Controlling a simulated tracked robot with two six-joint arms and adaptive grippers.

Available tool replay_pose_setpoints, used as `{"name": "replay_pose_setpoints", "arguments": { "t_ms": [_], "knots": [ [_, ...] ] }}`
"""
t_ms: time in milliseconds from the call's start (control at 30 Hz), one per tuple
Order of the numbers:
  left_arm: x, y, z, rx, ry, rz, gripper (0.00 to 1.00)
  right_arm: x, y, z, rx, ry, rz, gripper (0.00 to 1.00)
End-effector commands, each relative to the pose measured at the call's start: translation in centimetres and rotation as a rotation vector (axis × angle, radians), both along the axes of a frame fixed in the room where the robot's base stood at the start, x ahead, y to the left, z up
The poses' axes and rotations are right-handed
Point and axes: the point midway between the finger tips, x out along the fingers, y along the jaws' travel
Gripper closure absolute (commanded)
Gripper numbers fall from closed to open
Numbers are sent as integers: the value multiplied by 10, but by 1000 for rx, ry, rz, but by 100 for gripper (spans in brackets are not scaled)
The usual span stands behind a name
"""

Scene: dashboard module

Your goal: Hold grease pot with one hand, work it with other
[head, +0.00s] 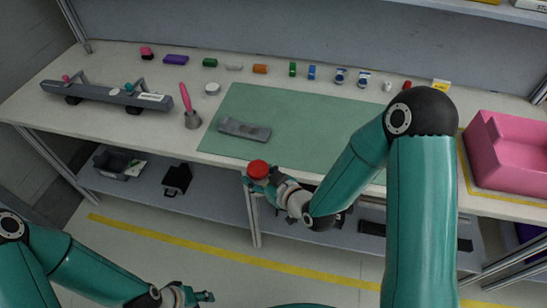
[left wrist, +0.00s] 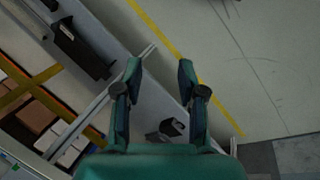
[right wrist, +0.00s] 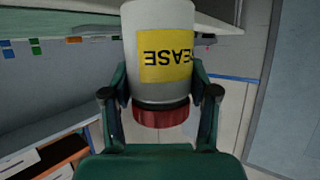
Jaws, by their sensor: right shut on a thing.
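The grease pot has a red lid (head: 258,169), which shows in the head view just off the table's front edge. In the right wrist view the pale pot (right wrist: 160,85) carries a yellow label with upside-down letters reading "EASE", and its red lid is towards the bottom of the picture. My right gripper (head: 262,181) is shut around the pot, one finger on each side. My left gripper (head: 203,297) is low at the bottom of the head view, apart from the pot. In the left wrist view its fingers (left wrist: 160,66) are spread with nothing between them.
A green mat (head: 300,105) with a grey metal part (head: 244,130) lies on the table (head: 130,65). A long grey bar (head: 105,95) is at left, a pink bin (head: 505,150) at right. Small coloured items line the back.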

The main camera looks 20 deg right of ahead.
Motion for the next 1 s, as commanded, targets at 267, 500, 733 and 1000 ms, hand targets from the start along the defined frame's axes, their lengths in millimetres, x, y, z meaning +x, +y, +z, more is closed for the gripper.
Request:
{"name": "replay_pose_setpoints", "arguments": {
  "t_ms": [267,500,733,1000],
  "knots": [
    [0,0,0,0,0,0,60,-32,55,-6,-1,0,259,100],
    [0,0,1,1,-9,-28,30,-42,72,-8,-1,-1,343,100],
    [-27,-5,2,-29,23,-319,22,-43,73,-8,-2,-1,345,100],
    [-6,3,9,-145,-24,-993,22,-42,72,-8,-2,-1,345,100]
  ]
}}
